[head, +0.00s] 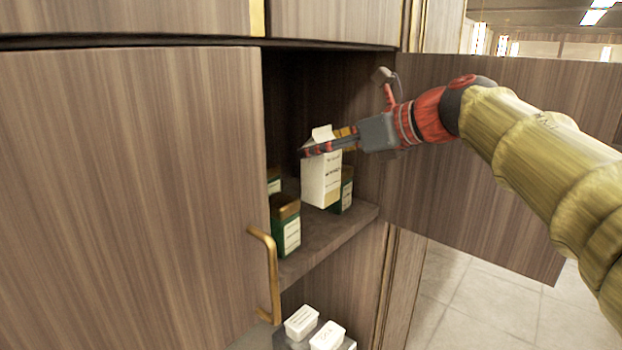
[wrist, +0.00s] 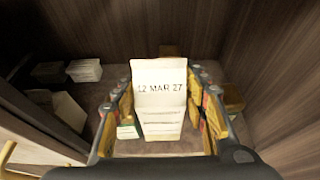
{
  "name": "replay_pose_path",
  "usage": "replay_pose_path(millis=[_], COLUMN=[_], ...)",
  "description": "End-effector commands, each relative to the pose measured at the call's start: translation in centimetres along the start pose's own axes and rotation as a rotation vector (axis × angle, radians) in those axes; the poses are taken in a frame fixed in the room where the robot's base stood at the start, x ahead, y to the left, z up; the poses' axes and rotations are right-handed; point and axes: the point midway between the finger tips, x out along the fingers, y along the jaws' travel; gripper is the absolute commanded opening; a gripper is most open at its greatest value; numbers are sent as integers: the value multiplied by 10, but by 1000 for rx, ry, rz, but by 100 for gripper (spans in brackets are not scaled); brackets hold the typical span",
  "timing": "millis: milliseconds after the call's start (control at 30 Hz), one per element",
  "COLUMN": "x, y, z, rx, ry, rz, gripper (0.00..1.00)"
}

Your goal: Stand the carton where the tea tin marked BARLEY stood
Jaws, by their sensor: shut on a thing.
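My gripper (head: 326,146) is shut on a white carton (head: 321,182), gripped near its top and held roughly upright in the open cupboard. In the wrist view the carton (wrist: 161,105) sits between the fingers (wrist: 160,84) and reads "12 MAR 27". I cannot tell whether its base touches the shelf. A green tea tin with a gold lid (head: 286,226) stands at the shelf's front left. Another green tin (head: 346,192) is partly hidden behind the carton, and a third (head: 274,182) shows behind the front-left one. Their labels are too small to read, so I cannot tell which is BARLEY.
The shelf (head: 352,222) has bare room at its front right. A closed door with a brass handle (head: 268,275) covers the left side; an open door (head: 480,190) stands at the right, behind my arm. White boxes (head: 301,321) sit lower down, below the shelf.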

Motion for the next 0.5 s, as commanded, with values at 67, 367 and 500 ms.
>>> replay_pose_path(millis=[67, 367, 500], x=[14, 43, 54], y=[-5, -16, -20], z=[-5, -23, -30], rx=[1, -3, 0], ry=[0, -3, -2], rz=[2, -1, 1], gripper=[0, 0, 0])
